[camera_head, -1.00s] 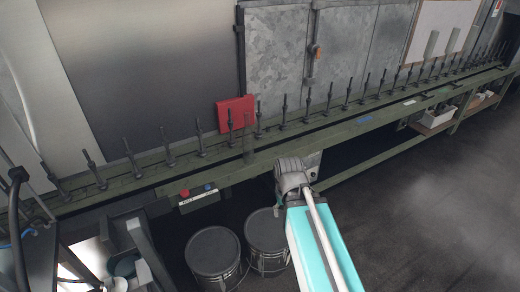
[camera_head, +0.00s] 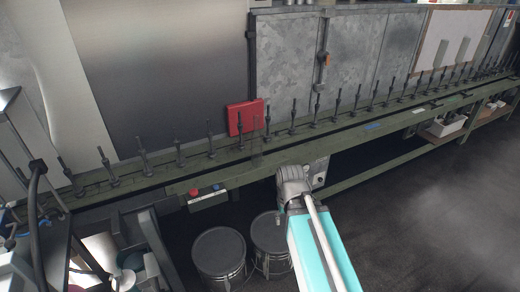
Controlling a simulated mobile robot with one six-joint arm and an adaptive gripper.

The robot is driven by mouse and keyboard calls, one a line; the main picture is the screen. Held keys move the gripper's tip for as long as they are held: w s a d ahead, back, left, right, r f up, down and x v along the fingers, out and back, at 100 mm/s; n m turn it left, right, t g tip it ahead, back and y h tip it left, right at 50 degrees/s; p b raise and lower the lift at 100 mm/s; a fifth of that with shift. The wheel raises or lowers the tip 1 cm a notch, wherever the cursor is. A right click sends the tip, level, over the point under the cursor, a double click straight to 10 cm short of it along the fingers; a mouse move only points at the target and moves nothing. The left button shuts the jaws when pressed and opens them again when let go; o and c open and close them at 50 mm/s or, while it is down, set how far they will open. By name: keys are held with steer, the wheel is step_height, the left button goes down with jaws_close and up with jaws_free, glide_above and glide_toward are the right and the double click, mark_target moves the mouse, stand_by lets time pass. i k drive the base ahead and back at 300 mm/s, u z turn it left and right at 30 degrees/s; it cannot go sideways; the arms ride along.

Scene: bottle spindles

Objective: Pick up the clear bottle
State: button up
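A faint, see-through upright shape (camera_head: 257,142) stands on the green rail just below the red panel, among the dark spindles. It may be the clear bottle, but it is too small and faint to be sure. No other clear bottle can be made out. My arm reaches up from the bottom of the view, with a turquoise link and a grey joint in front of the rail. My gripper cannot be made out, so whether it holds anything does not show.
A long green rail (camera_head: 340,128) with a row of upright dark spindles (camera_head: 210,135) crosses the view. A red panel (camera_head: 243,117) stands behind it. Two dark drums (camera_head: 219,251) stand below, left of my arm. The floor at right is open.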

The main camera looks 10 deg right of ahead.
mark_target(256, 141)
steer(key=u, duration=0.1)
steer(key=i, duration=0.9)
steer(key=z, duration=0.1)
